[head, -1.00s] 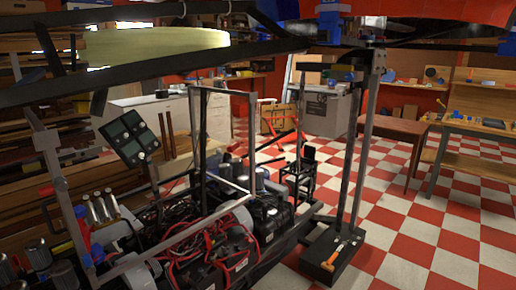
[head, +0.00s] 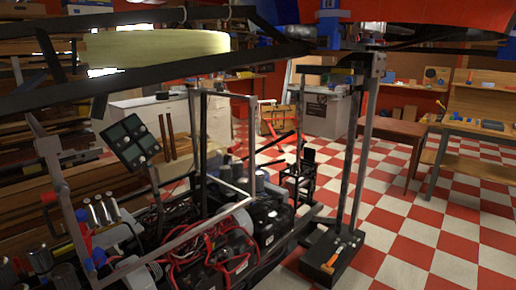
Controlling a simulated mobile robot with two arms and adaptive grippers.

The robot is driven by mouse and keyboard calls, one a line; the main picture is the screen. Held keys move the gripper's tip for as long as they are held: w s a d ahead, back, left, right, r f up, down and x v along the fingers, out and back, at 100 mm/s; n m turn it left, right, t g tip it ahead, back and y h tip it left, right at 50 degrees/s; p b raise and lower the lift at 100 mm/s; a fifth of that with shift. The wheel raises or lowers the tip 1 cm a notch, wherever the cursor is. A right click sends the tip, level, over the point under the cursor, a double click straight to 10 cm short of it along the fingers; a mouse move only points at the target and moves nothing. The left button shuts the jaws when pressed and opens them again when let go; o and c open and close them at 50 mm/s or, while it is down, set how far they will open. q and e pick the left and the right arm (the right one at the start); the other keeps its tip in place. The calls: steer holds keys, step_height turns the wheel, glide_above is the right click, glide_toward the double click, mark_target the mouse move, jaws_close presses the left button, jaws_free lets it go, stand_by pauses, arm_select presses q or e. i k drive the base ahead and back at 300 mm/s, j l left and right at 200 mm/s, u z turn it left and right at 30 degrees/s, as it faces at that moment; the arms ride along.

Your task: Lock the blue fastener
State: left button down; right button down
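Several blue parts show, and I cannot tell which is the task's fastener. The largest is a blue clamp-like block (head: 328,24) at the top centre, among dark beams beneath a red curved surface. Another blue piece (head: 508,46) is at the right edge. Smaller blue pieces sit at the top left (head: 92,9) and on the grey frame at the lower left (head: 82,215). Whether any of these is locked cannot be seen. I make out neither of my grippers in the head view.
Long dark beams (head: 150,82) cross the upper left. Below are a metal frame, black batteries with red cables (head: 225,250) and a dark upright post (head: 360,160) on a black base. Red and white checkered floor (head: 440,225) is open at the right. Benches (head: 460,135) stand behind.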

mark_target(89, 269)
steer(key=u, duration=1.25)
